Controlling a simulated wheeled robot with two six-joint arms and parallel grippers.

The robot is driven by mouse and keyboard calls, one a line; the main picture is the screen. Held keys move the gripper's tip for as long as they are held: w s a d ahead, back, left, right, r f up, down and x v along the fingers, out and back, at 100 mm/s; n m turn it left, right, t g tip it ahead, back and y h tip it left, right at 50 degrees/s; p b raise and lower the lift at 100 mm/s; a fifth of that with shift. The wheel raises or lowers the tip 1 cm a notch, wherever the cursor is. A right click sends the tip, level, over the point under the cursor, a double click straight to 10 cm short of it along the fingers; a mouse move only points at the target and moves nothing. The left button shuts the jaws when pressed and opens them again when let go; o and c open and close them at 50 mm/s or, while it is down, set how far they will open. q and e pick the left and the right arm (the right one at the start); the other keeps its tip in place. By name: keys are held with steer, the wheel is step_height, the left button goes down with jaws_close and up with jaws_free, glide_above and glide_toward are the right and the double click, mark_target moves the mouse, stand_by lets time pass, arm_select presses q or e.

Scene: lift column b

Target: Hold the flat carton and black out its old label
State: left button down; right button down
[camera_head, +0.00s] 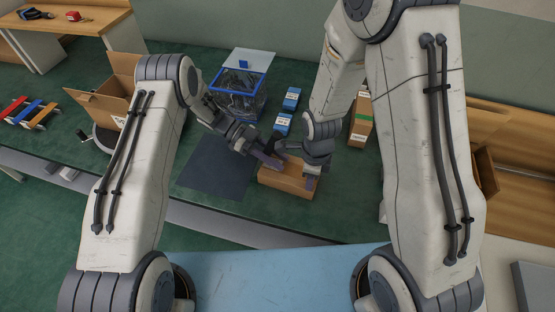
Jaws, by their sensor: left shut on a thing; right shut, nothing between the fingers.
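The flat brown carton (288,181) lies on the green bench near the front edge, on the right side of a dark mat. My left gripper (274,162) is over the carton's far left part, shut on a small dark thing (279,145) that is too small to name. My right gripper (311,184) is shut and empty, pointing down at the carton's right end. Whether its fingertips touch the carton I cannot tell. The old label is not visible; the grippers cover part of the carton's top.
The dark mat (216,168) is bare. A blue-rimmed bin (237,92) and blue-and-white boxes (283,123) stand behind.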

mark_target(277, 136)
arm_select(q)
steer(key=shift+s+d, duration=0.45)
steer(key=shift+d, duration=0.6)
steer(key=shift+s+d, duration=0.5)
steer(key=shift+d, duration=0.5)
steer(key=shift+s+d, duration=0.45)
steer(key=shift+d, duration=0.6)
arm_select(e)
steer(key=shift+f, duration=0.1)
arm_select(q)
steer(key=shift+w+a, duration=0.45)
steer(key=shift+a, duration=0.6)
steer(key=shift+w+a, duration=0.5)
steer(key=shift+a, duration=0.6)
steer(key=shift+w+a, duration=0.45)
steer(key=shift+a, duration=0.6)
steer(key=shift+r, duration=3.05)
steer(key=shift+r, duration=0.1)
steer(key=shift+r, duration=1.4)
steer(key=shift+r, duration=0.2)
arm_select(e)
steer(key=shift+r, duration=0.2)
